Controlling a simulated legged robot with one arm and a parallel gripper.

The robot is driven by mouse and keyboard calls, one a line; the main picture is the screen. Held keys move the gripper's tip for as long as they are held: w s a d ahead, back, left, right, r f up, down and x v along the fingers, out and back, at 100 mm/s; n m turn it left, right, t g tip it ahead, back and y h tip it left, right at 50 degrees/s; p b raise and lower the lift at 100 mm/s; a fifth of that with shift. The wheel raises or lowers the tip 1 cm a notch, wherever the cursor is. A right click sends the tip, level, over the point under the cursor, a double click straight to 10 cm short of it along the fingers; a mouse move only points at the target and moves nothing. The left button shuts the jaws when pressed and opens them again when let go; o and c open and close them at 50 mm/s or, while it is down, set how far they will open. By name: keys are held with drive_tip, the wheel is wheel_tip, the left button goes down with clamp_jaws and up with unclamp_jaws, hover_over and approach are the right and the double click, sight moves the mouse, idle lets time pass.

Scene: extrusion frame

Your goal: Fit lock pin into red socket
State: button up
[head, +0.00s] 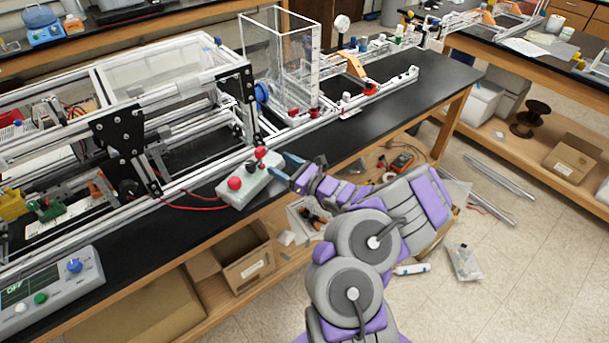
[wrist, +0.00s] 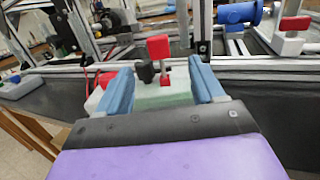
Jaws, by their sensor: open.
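A pin with a red block head (wrist: 158,47) stands upright on a pale green-white box (wrist: 158,94) in the wrist view. A narrow grey shaft shows under its head, above a small red piece (wrist: 167,79) that looks like the red socket. I cannot tell how deep the shaft sits. In the head view the red head (head: 260,153) is at the far end of the box (head: 245,188). My gripper (wrist: 165,82) is open, its blue fingers left and right of the pin and apart from it. In the head view my gripper (head: 283,168) is at the box's right side.
A black knob (wrist: 145,72) stands close left of the pin. A round red knob (head: 234,183) is on the box's near end, with red wires beside it. The aluminium extrusion frame (head: 205,170) runs behind the box.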

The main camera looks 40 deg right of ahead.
drive_tip(key=p+v, duration=0.1)
drive_tip(key=v, duration=0.7)
drive_tip(key=shift+p, duration=0.35)
